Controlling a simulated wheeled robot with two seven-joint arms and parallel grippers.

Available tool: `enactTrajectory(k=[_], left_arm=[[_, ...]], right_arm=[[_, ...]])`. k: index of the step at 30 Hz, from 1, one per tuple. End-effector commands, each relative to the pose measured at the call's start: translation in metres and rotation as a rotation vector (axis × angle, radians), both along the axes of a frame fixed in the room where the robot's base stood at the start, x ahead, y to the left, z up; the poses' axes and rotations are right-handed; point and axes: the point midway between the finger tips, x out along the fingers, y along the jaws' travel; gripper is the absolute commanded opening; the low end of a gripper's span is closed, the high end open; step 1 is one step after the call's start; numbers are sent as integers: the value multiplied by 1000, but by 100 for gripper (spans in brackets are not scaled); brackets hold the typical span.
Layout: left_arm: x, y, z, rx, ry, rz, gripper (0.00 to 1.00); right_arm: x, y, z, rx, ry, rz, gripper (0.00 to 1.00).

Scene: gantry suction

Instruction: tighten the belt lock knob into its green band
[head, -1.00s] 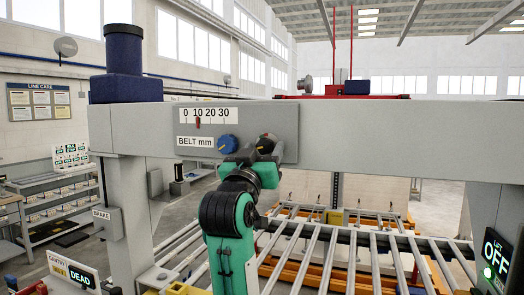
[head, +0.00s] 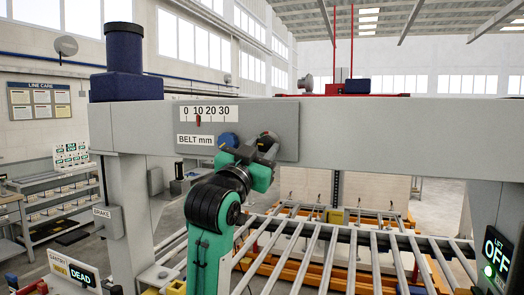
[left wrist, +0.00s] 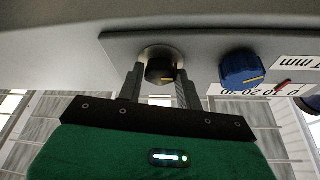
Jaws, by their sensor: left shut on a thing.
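The black lock knob (head: 267,136) sits on the grey belt panel (head: 289,128), right of the blue knob (head: 228,140). In the left wrist view, the lock knob (left wrist: 160,70) has a pale mark and a metal collar behind it. My left gripper (head: 264,143) is shut on the lock knob, with one finger on each side. Its jaws are tilted in the head view and partly hide the knob. I cannot make out a green band around the knob. The belt scale (head: 209,113) has a red pointer near 10. My right gripper is not in view.
The panel is on a wide grey gantry beam (head: 400,142). The blue knob (left wrist: 241,69) is close beside the gripper's right finger in the left wrist view. A roller conveyor (head: 340,240) lies below. A lit OFF panel (head: 495,250) is at the right.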

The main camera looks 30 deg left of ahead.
Motion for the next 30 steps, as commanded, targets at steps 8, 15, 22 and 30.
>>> enactTrajectory(k=[8,15,22,30], left_arm=[[0,2,1,151,36,2,13],[0,2,1,206,50,0,13],[0,2,1,216,52,0,13],[0,2,1,215,51,0,49]], right_arm=[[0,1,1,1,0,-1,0],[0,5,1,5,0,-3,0],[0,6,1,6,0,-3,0],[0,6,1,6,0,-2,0]])
